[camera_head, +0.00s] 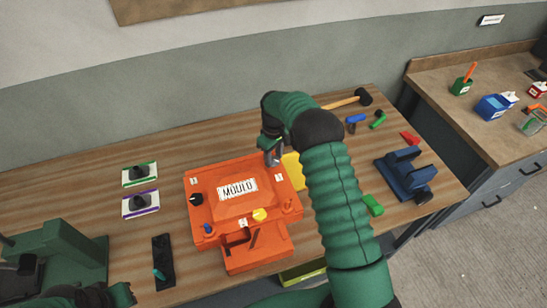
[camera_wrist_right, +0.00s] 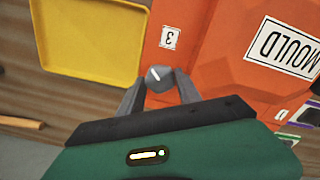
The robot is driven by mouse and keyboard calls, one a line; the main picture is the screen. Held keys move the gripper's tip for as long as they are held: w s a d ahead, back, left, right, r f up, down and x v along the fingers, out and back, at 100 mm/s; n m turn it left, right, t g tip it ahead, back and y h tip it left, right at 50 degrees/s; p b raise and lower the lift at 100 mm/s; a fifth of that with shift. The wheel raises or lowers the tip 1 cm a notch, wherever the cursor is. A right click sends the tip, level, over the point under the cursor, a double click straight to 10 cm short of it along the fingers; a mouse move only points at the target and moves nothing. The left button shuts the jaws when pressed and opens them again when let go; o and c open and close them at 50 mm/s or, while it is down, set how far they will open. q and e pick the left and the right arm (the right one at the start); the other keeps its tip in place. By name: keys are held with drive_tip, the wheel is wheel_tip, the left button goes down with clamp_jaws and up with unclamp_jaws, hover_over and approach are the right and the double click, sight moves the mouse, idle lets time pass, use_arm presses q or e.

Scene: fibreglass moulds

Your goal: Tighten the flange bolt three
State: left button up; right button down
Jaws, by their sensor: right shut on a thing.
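The orange mould (camera_head: 222,205) with its MOULD plate (camera_head: 237,188) lies on the wooden bench. My right gripper (camera_head: 273,156) is at its far right corner. In the right wrist view my right gripper (camera_wrist_right: 160,84) is shut on a grey round bolt head (camera_wrist_right: 158,74) with a white line mark. The label 3 (camera_wrist_right: 169,38) is beside this bolt on the orange flange. In the head view the bolt is hidden by my gripper. My left gripper (camera_head: 121,293) shows only partly at the bottom left, and its jaws are unclear.
A yellow tray (camera_wrist_right: 92,40) lies beside the mould. A dark blue vise-like fixture (camera_head: 405,172) and a hammer (camera_head: 350,101) are to the right. Two cards with black knobs (camera_head: 140,174) lie to the left. A green machine (camera_head: 62,248) stands at the near left.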

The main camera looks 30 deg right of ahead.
drive_tip(key=m, duration=0.3)
drive_tip(key=shift+w+r+m, duration=0.15)
drive_tip(key=shift+w+m, duration=0.05)
drive_tip(key=shift+m, duration=0.2)
drive_tip(key=m, duration=0.3)
drive_tip(key=shift+m, duration=0.3)
drive_tip(key=m, duration=0.3)
drive_tip(key=shift+m, duration=0.3)
drive_tip(key=m, duration=0.3)
drive_tip(key=shift+m, duration=0.3)
drive_tip(key=m, duration=0.5)
drive_tip(key=shift+r+m, duration=0.1)
drive_tip(key=shift+m, duration=0.2)
drive_tip(key=m, duration=0.4)
drive_tip(key=shift+d+m, duration=0.1)
drive_tip(key=shift+m, duration=0.2)
